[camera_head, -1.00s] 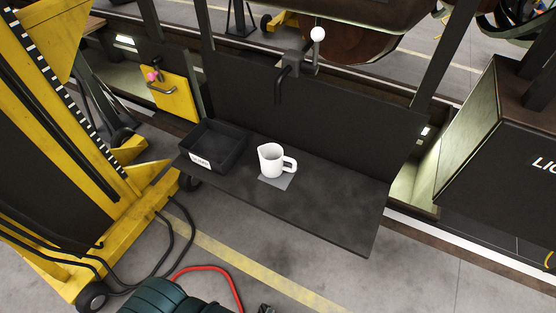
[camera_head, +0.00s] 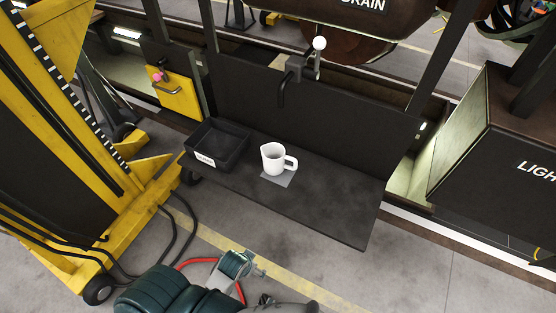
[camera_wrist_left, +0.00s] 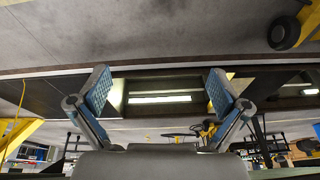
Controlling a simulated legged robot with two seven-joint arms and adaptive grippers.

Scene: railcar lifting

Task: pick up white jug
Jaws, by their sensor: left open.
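The white jug (camera_head: 272,158) stands upright on a small grey square pad (camera_head: 278,180) on the dark shelf, with its handle to the right. My left gripper (camera_head: 242,266) is low in the head view, in front of the shelf and well apart from the jug. In the left wrist view my left gripper (camera_wrist_left: 160,80) has its two blue-padded fingers spread wide with nothing between them. The jug cannot be made out in the wrist view. My right gripper does not show.
A black labelled bin (camera_head: 217,147) sits left of the jug on the dark shelf (camera_head: 330,207). A dark back panel with a white-knobbed lever (camera_head: 319,44) rises behind. A yellow lift frame (camera_head: 100,260) stands at left, with hoses on the floor. The shelf's right part is clear.

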